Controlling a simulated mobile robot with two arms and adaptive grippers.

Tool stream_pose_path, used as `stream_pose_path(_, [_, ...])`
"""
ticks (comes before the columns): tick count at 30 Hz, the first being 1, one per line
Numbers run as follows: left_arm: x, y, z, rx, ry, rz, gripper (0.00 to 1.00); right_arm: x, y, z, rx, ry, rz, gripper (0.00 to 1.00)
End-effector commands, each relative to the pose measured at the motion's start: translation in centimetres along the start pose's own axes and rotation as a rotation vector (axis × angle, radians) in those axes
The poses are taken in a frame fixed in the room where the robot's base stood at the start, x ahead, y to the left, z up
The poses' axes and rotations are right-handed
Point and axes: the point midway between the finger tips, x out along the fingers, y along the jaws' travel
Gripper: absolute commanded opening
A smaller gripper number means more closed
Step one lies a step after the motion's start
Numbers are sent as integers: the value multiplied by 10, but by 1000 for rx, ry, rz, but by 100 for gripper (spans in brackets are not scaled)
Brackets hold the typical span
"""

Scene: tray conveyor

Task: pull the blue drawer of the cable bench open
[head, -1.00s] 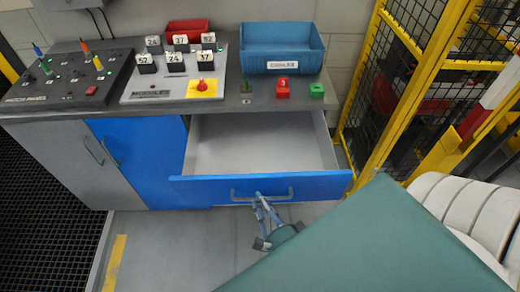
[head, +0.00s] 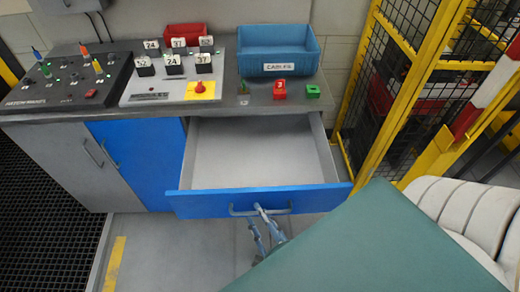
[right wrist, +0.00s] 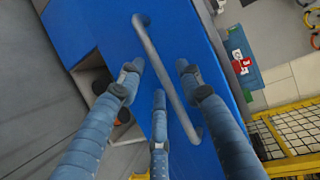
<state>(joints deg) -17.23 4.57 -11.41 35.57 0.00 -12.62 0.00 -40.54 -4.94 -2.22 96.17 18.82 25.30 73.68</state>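The blue drawer (head: 200,205) of the cable bench stands well open, and its grey inside looks empty. Its bar handle (head: 240,211) is on the front panel, and in the right wrist view the handle (right wrist: 165,70) runs slantwise across the blue front. My right gripper (head: 263,222) is at the handle, its fingers spread apart. In the right wrist view the fingers (right wrist: 160,80) stand on both sides of the bar with clear gaps, not closed on it. Part of the right hand is hidden behind my forearm in the head view. My left gripper is not in view.
The bench top (head: 222,108) carries a blue cable bin (head: 280,65), a red bin (head: 186,30), numbered modules and button panels. A blue cupboard door (head: 140,160) is left of the drawer. Yellow fencing (head: 385,120) stands close on the right. Floor below the drawer is clear.

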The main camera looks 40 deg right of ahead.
Motion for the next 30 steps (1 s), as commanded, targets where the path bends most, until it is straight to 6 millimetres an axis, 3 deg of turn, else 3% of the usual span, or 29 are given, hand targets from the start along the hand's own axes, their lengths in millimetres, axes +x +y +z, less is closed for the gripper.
stream_pose_path(8, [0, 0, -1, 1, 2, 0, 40, -5, 0, 0, -1, -1, -1, 35])
stream_pose_path(11, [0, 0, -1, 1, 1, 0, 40, -18, 1, 0, -1, -2, 3, 35])
stream_pose_path(21, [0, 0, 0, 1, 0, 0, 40, -89, 1, 0, 0, -1, 4, 35])
stream_pose_path(30, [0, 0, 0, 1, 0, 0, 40, -119, 0, 0, -1, -1, 0, 35])
